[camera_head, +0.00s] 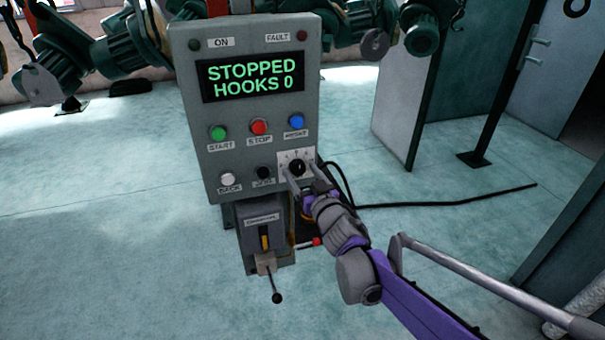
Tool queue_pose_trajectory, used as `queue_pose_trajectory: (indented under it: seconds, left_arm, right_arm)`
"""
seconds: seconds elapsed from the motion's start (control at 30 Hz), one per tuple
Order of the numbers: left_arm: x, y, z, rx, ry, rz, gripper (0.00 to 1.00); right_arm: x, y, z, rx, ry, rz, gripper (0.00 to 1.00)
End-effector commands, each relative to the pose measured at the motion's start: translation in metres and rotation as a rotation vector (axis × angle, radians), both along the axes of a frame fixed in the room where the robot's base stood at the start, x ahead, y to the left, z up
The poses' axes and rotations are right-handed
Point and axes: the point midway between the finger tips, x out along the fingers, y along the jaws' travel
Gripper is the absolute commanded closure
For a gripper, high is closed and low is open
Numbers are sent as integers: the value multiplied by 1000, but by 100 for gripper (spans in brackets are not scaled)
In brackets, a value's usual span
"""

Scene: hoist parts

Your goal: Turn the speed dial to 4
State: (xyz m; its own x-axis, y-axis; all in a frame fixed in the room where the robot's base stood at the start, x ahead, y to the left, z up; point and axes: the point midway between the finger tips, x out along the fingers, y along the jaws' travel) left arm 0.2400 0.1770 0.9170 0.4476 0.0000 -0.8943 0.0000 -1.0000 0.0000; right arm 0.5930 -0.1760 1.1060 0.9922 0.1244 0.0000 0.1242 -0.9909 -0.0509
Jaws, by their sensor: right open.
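The speed dial (297,167) is a black round knob on a white scale plate at the lower right of the grey control panel (190,120). The scale marks are too small to read, and so is the dial's setting. My right gripper (306,182) is open just below and in front of the dial, its fingers pointing up toward it. Its fingers overlap the lower part of the scale plate, and I cannot tell whether they touch the knob. The panel's display (252,77) reads "STOPPED HOOKS 0". My left gripper is not in view.
Green start (218,133), red stop (259,127) and blue (297,121) buttons sit above the dial; white (227,179) and black (263,173) buttons sit left of it. A lever box (262,222) hangs below. Black cable (450,203) crosses the floor. A grey rail (480,282) stands right.

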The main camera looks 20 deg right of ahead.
Motion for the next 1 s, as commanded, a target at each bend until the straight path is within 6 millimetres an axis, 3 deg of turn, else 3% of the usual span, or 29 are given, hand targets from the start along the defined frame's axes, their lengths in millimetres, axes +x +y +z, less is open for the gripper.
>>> queue_pose_trajectory:
  seconds: [0.07,0.5,1.0]
  left_arm:
    - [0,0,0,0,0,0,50]
    - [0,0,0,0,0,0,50]
    - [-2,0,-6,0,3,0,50]
  right_arm:
    - [0,0,0,0,0,0,23]
    - [0,0,0,0,0,0,100]
    - [0,0,0,-136,-4,1,100]
